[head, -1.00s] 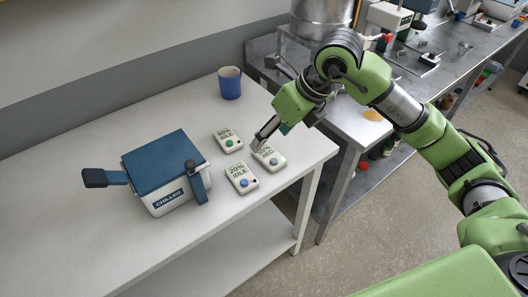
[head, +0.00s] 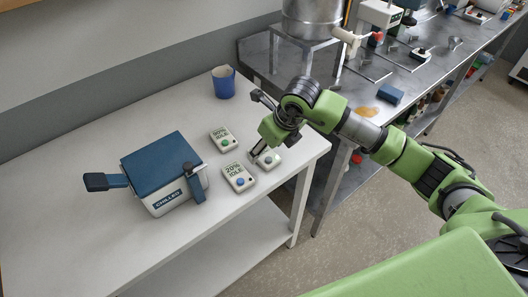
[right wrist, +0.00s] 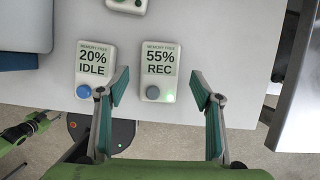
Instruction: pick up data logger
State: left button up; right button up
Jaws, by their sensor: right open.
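Three small white data loggers lie flat on the white table. One reads 55% REC in the right wrist view (right wrist: 159,58), with a grey button and a lit green light; it is partly hidden in the head view (head: 270,161). Another reads 20% IDLE (head: 234,172), with a blue button, also in the right wrist view (right wrist: 92,62). The third has a green button and reads IDLE (head: 219,134). My right gripper (right wrist: 160,80) is open and empty, its fingers either side of the REC logger's lower end in the picture. Contact cannot be told.
A white box marked CHILLED with a blue lid (head: 160,157) and dark handles stands left of the loggers. A blue mug (head: 225,84) stands behind them. The white table's (head: 75,220) right edge is close to the REC logger. A metal bench (head: 345,117) stands to the right.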

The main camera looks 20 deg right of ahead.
jog(key=shift+x, duration=1.2)
jog(key=c, duration=1.2)
jog(key=shift+c, duration=0.2)
jog(key=shift+w+r, duration=0.1)
jog(key=shift+r, duration=0.1)
